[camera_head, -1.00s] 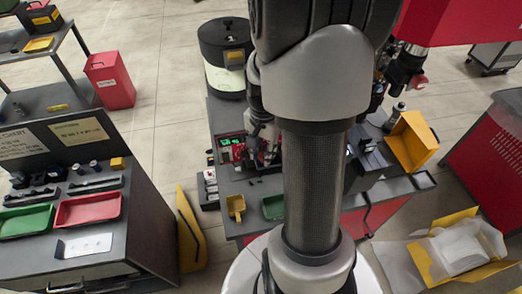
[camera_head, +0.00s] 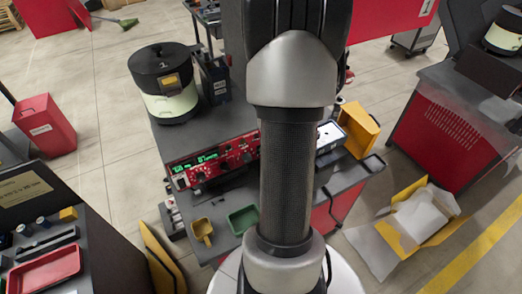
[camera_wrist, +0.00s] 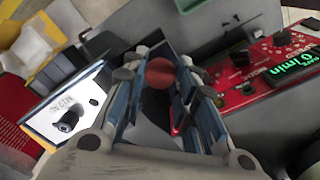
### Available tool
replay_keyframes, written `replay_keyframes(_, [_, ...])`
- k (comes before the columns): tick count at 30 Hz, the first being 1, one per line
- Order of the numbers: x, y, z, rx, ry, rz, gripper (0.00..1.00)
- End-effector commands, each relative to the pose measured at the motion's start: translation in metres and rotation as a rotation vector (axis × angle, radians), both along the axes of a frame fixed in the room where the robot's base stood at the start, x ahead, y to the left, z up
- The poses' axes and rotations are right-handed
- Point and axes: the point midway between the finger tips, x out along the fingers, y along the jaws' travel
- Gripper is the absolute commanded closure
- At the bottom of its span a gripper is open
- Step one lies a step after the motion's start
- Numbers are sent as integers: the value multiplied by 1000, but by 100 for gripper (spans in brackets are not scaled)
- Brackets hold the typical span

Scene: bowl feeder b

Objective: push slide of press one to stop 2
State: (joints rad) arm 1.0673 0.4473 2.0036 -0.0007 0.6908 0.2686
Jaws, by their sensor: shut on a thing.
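In the wrist view my gripper (camera_wrist: 158,85) points at the bench, its two fingers closed in on a dull red round knob (camera_wrist: 160,72). The knob sits between the fingertips; what it is fixed to is hidden behind the fingers. In the head view my arm hides the gripper and the knob. A red panel (camera_head: 230,152) with green digits stands on the bench left of my arm; it also shows at the right of the wrist view (camera_wrist: 240,90). I cannot make out the press slide or its stop marks.
A black and cream drum (camera_head: 168,100) stands at the bench's back left. A yellow tray (camera_head: 203,231) and a green tray (camera_head: 242,219) lie at the front. A white plate (camera_head: 328,137) and yellow bin (camera_head: 358,130) are on the right. An open carton (camera_head: 420,228) lies on the floor right.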

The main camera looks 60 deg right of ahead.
Motion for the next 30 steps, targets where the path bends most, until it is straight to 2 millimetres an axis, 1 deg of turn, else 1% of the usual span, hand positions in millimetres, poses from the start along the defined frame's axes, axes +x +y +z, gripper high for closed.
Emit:
replay_keyframes(4, [-3,-6,1,-2,0,-1,100])
replay_keyframes(15, [-3,-7,1,-2,-1,0,100])
replay_keyframes(16, [-3,-7,1,-2,-1,0,72])
replay_keyframes(24, [-3,-6,0,-1,-1,0,54])
replay_keyframes(25, [-3,-6,0,-1,-1,0,52])
replay_keyframes(30, [-4,-6,0,0,0,0,52])
